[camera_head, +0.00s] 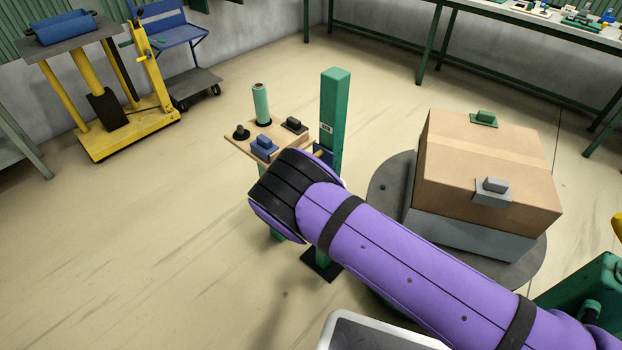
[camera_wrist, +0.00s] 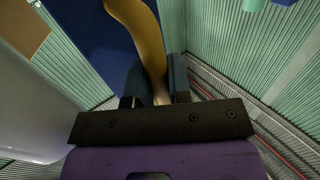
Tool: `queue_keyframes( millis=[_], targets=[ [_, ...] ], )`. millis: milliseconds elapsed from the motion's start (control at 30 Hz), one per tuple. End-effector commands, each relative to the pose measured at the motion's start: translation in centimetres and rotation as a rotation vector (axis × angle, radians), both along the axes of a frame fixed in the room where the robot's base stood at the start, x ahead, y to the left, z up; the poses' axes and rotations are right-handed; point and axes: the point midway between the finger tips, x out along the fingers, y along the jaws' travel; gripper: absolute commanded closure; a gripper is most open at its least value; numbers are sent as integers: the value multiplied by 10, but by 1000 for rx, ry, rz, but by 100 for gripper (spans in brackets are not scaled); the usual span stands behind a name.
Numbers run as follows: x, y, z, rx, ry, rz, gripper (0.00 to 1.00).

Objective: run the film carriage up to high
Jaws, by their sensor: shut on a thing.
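The film carriage (camera_head: 324,153) is a dark blue block on the green upright post (camera_head: 335,105), below the post's small label. My purple arm hides part of it in the camera_head view. In the camera_wrist view a dark blue face (camera_wrist: 88,35), probably the carriage, fills the upper left. A curved yellow handle (camera_wrist: 138,22) runs down from the top. My gripper (camera_wrist: 158,82) is shut on this handle, with one finger on each side. In the camera_head view my gripper's fingers are hidden behind my wrist.
A wooden board (camera_head: 240,141) with a mint roll (camera_head: 261,104) and several small blocks is left of the post. A yellow lift cart (camera_head: 140,136) stands at back left. Open floor lies left.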

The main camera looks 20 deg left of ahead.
Motion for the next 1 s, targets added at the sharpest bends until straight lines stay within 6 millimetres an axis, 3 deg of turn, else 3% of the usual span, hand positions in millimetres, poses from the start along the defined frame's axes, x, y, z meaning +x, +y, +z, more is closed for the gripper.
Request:
queue_keyframes(
  millis=[33, 500, 967, 1000],
  targets=[
    [2, 2, 11, 6, -8, -1, 100],
    [2, 1, 61, 6, -9, 1, 100],
    [2, 2, 70, 6, -12, 1, 100],
    [2, 2, 70, 6, -12, 1, 74]
  ],
)
